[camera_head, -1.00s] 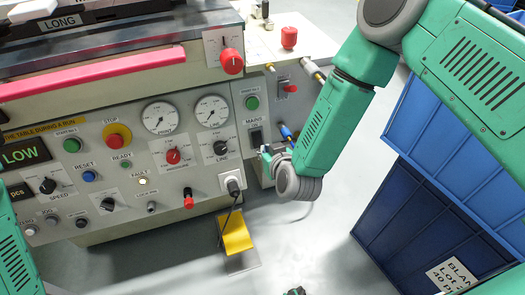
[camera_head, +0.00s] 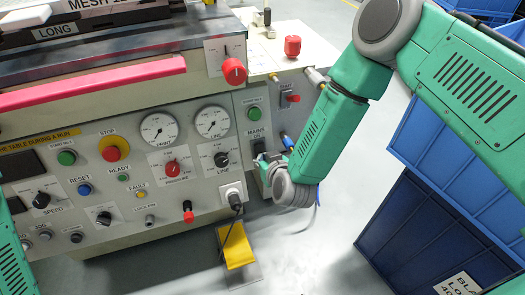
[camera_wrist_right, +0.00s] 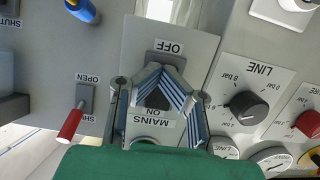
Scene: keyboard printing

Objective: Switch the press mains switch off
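The mains switch (camera_head: 260,147) is a dark rocker on the right part of the press panel, under a MAINS ON label. In the right wrist view, which sees the panel upside down, the dark switch (camera_wrist_right: 157,99) shows between the fingers, with the ON and OFF labels at its ends. My right gripper (camera_head: 262,160) is at the switch. In the wrist view its fingers (camera_wrist_right: 164,76) come together at the OFF end, with nothing held. Whether they touch the rocker I cannot tell. The panel display (camera_head: 25,165) is dark. My left gripper is out of view.
A red-handled lever (camera_wrist_right: 72,122) and a blue-tipped fitting (camera_wrist_right: 84,10) sit beside the switch. The LINE knob (camera_wrist_right: 246,108) is on its other side. Blue crates (camera_head: 425,235) stand at right.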

